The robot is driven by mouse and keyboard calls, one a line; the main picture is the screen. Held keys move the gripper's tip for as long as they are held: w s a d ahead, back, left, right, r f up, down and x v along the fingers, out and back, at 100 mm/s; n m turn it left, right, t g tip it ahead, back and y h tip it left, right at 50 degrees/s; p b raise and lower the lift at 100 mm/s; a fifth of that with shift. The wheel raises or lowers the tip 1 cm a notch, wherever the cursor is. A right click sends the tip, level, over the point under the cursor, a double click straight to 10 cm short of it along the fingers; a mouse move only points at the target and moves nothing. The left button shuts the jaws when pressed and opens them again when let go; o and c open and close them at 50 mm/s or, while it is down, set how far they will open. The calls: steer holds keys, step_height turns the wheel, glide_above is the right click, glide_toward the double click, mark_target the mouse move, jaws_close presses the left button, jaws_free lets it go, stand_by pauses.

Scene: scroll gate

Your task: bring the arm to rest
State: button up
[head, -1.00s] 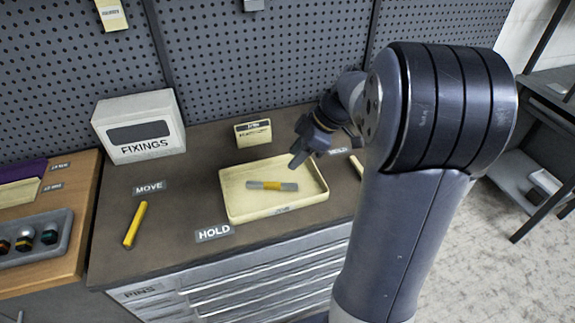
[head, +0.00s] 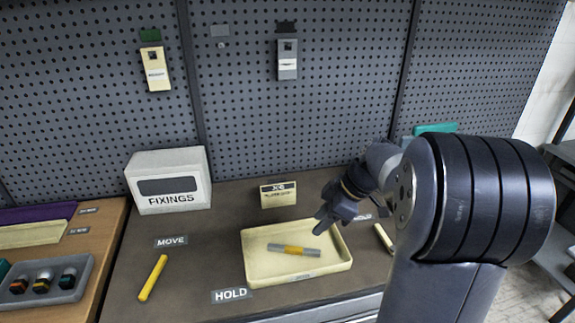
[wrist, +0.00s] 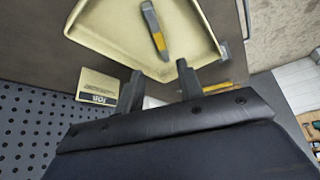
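My gripper (head: 328,214) hangs above the back right part of the cream tray (head: 262,277) in the head view. In the wrist view, its two dark fingers (wrist: 158,86) stand apart with nothing seen between them. A grey pin with a yellow middle band (head: 294,249) lies in the tray, apart from the fingers. The pin also shows in the wrist view (wrist: 154,30), inside the tray (wrist: 98,32). My arm reaches in from the right and hides part of the worktop behind it.
The FIXINGS box (head: 168,181) stands at the back left and a small cream JOB card (head: 278,195) behind the tray. A yellow stick (head: 152,278) lies at left, another pale stick (head: 383,238) right of the tray. A pegboard (head: 330,110) rises behind. Worktop between box and tray is clear.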

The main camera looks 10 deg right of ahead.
mark_target(292, 248)
steer(key=x, duration=1.2)
steer(key=shift+d+f, duration=0.15)
steer(key=shift+r+p, duration=0.5)
steer(key=shift+r, duration=1.05)
steer(key=shift+f, duration=0.15)
